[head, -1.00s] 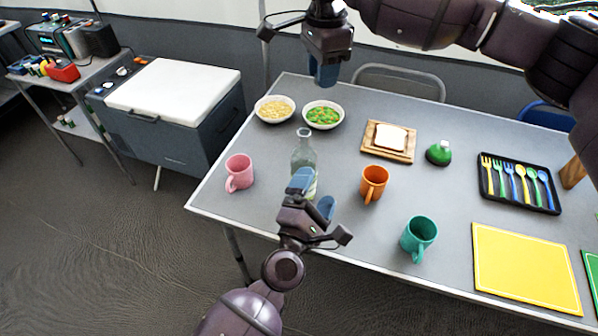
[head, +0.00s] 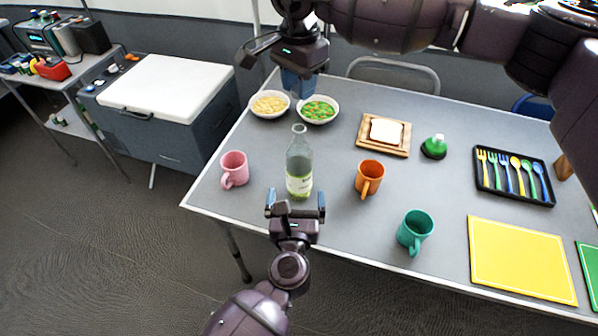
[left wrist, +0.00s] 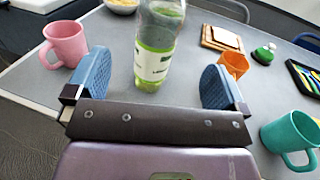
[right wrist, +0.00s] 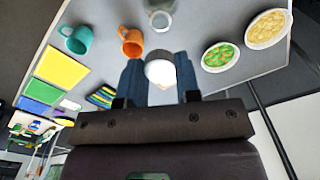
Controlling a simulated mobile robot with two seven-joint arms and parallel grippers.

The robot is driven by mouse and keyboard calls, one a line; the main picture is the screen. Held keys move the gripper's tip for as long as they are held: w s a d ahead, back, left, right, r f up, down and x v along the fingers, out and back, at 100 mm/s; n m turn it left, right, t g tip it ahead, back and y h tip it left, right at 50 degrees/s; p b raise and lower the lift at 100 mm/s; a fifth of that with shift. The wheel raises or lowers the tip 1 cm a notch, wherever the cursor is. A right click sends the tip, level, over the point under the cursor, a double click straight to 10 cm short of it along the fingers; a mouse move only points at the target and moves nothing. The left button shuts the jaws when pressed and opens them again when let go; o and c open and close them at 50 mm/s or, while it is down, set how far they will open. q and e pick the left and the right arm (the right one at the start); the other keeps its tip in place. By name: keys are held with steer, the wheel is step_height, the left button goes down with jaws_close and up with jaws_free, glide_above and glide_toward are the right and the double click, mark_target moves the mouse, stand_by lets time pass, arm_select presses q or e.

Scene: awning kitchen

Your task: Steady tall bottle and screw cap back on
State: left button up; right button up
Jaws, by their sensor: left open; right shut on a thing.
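The tall clear glass bottle (head: 299,165), with a green-and-white label, stands upright and uncapped on the grey table. It also shows in the left wrist view (left wrist: 158,50). My left gripper (head: 296,198) is open at the near side of the bottle, its two fingers spread and pointing toward it, not closed on it. My right gripper (head: 298,88) is above the far left part of the table, pointing down. In the right wrist view it is shut on a small pale round cap (right wrist: 160,70). In the head view this cap is hidden.
A pink mug (head: 234,169) stands left of the bottle, an orange mug (head: 369,177) right, a teal mug (head: 415,231) nearer the front edge. Two bowls (head: 270,104) (head: 318,110) are behind. A bread board (head: 384,149), a green round object (head: 434,147) and a cutlery tray (head: 513,190) lie right.

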mark_target(298, 167)
arm_select(q)
steer(key=shift+w, duration=0.1)
steer(key=w, duration=1.2)
steer(key=shift+d, duration=0.3)
steer(key=c, duration=1.4)
steer(key=shift+o, duration=0.2)
steer(key=shift+s, duration=0.1)
arm_select(e)
steer(key=shift+f, duration=2.5)
